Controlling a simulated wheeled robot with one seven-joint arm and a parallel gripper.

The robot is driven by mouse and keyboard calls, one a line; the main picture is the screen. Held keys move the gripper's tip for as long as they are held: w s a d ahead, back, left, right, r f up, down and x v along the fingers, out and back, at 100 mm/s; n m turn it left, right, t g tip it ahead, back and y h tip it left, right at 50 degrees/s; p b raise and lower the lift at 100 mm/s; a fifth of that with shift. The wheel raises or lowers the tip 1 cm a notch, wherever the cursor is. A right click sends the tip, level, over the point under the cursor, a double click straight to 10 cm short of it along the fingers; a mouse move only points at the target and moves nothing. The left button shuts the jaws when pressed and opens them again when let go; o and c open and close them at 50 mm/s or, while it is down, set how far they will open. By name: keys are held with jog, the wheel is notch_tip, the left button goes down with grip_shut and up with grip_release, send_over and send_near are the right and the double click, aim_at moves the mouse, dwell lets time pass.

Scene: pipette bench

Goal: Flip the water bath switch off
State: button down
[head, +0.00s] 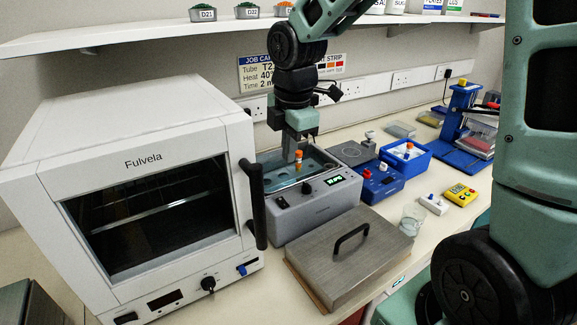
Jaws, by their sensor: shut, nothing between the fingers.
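The water bath (318,212) is a grey box with an open top, standing on the bench between the white oven and a blue device. Its front panel carries a lit green display (333,181), a dark round knob (306,188) and a small dark control (282,203) at the left. I cannot tell which control is the switch or how it is set. An orange-capped tube (298,156) stands in the bath.
The white oven (150,165) with a black handle (254,205) stands close on the left. A steel lid (335,268) with a black handle lies in front of the bath. A blue device (380,186) is at the right. A shelf (140,38) runs above.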

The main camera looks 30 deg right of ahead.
aim_at(280, 199)
jog(key=shift+r, duration=0.45)
jog(key=shift+f, duration=0.1)
jog(key=b, duration=0.1)
jog(key=w+b, duration=0.1)
jog(key=b, duration=0.1)
jog(key=shift+w+a+r, duration=0.2)
jog(key=shift+a+r, duration=0.05)
jog(key=f, duration=0.4)
jog(key=w+f+p, duration=0.1)
jog(key=f, duration=0.4)
jog(key=f+p, duration=0.1)
jog(key=f, duration=0.4)
jog(key=shift+w, duration=0.35)
